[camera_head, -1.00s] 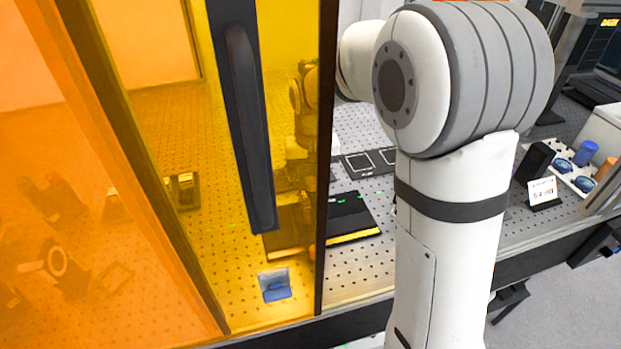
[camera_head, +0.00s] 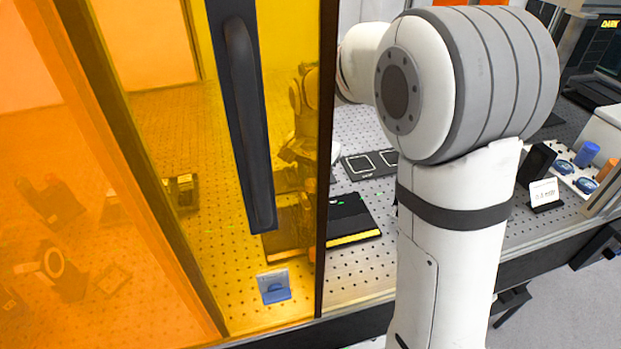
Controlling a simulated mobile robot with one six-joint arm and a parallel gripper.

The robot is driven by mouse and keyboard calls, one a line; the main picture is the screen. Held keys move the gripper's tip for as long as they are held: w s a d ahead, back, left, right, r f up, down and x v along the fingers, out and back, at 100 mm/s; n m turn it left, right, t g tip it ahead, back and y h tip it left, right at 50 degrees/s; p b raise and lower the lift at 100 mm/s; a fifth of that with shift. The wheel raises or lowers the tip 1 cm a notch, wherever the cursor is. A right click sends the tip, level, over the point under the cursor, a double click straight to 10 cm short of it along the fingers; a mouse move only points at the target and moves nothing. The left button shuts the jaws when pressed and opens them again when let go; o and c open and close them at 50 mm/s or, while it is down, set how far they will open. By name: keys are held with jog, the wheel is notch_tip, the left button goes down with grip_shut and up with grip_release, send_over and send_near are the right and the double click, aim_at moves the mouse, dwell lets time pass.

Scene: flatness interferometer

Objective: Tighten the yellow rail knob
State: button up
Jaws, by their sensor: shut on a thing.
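My arm reaches in behind the amber door panel, and its far end shows only dimly through it. My gripper (camera_head: 293,180) is low behind the panel, just above a dark block-like mount (camera_head: 288,222). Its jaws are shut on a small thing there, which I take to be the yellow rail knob. The knob cannot be told apart from its surroundings through the tinted panel, and its threads and contact with the rail are hidden.
The amber panel with its dark vertical handle (camera_head: 243,120) stands in front. A black plate with a yellow edge (camera_head: 350,220) lies on the perforated table. A blue item (camera_head: 275,288) sits near the front edge. A small white card display (camera_head: 543,193) stands at right.

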dwell(0.3)
jog(key=o, duration=1)
notch_tip(320, 180, up, 8)
jog(key=shift+f, duration=0.1)
jog(key=shift+s, duration=0.1)
jog(key=s+d+f+n+t, duration=0.1)
jog(key=s+d+n, duration=0.2)
jog(key=s, duration=0.7)
jog(key=s+d+f+n+t, duration=0.2)
jog(key=s+d+n, duration=0.1)
jog(key=s+d, duration=0.4)
jog(key=s, duration=0.3)
jog(key=shift+s, duration=0.35)
